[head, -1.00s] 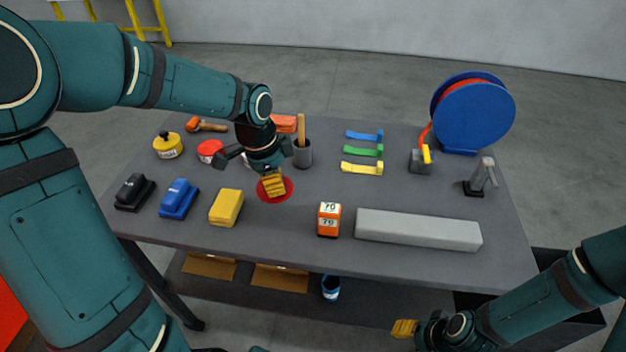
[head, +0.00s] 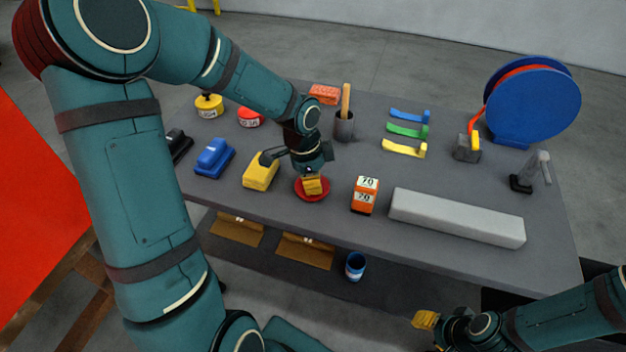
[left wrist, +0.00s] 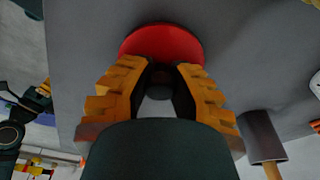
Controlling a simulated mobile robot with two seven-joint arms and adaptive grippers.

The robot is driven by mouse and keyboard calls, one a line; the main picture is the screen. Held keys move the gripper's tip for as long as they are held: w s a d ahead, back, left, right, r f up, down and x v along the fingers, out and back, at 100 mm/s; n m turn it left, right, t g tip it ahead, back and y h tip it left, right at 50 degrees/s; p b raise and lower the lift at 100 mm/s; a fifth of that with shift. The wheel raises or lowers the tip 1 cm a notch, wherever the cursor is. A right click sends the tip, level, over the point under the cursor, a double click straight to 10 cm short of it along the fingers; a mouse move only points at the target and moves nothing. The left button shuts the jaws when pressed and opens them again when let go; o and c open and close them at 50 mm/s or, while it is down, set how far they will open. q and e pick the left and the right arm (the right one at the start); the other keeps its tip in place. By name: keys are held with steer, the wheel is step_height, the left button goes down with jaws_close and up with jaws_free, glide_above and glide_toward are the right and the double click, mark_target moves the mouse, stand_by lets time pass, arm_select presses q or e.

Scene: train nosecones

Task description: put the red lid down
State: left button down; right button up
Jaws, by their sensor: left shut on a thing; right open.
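The red lid (head: 312,194) is a round disc with a dark knob, between the yellow block and the orange "70" block in the head view. My left gripper (head: 312,182) points down over it, shut on the knob. In the left wrist view the red disc (left wrist: 160,40) lies just past the two yellow fingertips (left wrist: 160,78), which hide most of the knob. I cannot tell whether the lid touches the table. My right gripper (head: 425,319) is open and empty, low in front of the table.
A yellow block (head: 261,172) is close left of the lid, the orange "70" block (head: 364,195) close right. A red can (head: 250,117) and a grey cup (head: 344,127) with a wooden handle stand behind. A long grey bar (head: 457,217) lies to the right.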

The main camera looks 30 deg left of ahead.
arm_select(q)
steer(key=shift+f, duration=0.1)
steer(key=shift+f, duration=0.1)
steer(key=c, duration=1)
jaws_free()
steer(key=r+p, duration=0.1)
steer(key=r, duration=0.3)
steer(key=a+r+p, duration=0.1)
steer(key=r, duration=0.3)
steer(key=s+r+p, duration=0.1)
steer(key=r, duration=0.3)
steer(key=shift+a+r, duration=0.15)
steer(key=shift+a, duration=0.1)
